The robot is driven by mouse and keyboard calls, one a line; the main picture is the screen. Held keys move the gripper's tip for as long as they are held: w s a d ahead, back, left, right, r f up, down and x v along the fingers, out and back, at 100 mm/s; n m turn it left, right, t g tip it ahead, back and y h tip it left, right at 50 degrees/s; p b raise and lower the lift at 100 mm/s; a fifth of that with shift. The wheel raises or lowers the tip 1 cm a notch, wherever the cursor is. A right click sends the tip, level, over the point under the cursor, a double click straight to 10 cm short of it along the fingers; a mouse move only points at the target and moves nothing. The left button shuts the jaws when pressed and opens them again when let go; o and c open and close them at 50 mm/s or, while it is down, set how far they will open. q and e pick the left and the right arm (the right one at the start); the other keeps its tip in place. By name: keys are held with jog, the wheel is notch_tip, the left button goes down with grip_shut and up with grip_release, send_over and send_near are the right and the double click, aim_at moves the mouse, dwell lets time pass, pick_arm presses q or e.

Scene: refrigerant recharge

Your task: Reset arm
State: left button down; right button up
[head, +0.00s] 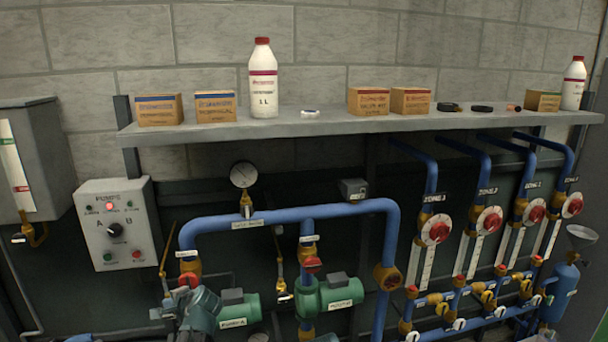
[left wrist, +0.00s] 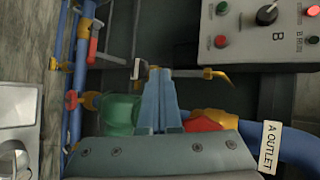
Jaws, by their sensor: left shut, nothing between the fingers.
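My left gripper (head: 174,303) is at the lower left of the head view, in front of the pipework by the green pump A (head: 240,309). In the left wrist view its two blue-grey fingers (left wrist: 156,72) lie together, shut with nothing between them. A red valve handle (left wrist: 203,124) is just to the right of the fingers in that view, beside the pipe labelled A OUTLET (left wrist: 290,146). The green pump body (left wrist: 120,112) shows to their left. Whether the gripper touches any of these I cannot tell. My right gripper does not show.
The pump control box (head: 115,222) is on the wall at left. A shelf (head: 330,122) above holds boxes and bottles. Blue pipes (head: 290,214), a second green pump (head: 335,294) and several zone valves (head: 437,230) fill the middle and right. A blue cylinder (head: 562,285) is at far right.

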pick_arm(q)
jog(key=s+d+f+n+g+h, duration=0.2)
jog(key=s+d+f, duration=0.1)
jog(key=s+d, duration=0.5)
jog(key=s+d+f+n+g+h, duration=0.2)
jog(key=s+d, duration=0.6)
jog(key=d, duration=0.5)
jog(key=s+d+f+n+g+h, duration=0.1)
jog(key=s+d+f+g+h, duration=0.2)
jog(key=s+d, duration=0.5)
notch_tip(320, 180, down, 2)
jog(key=shift+d+f+n+h, duration=0.25)
jog(key=shift+d+n+h, duration=0.25)
jog(key=shift+d, duration=0.75)
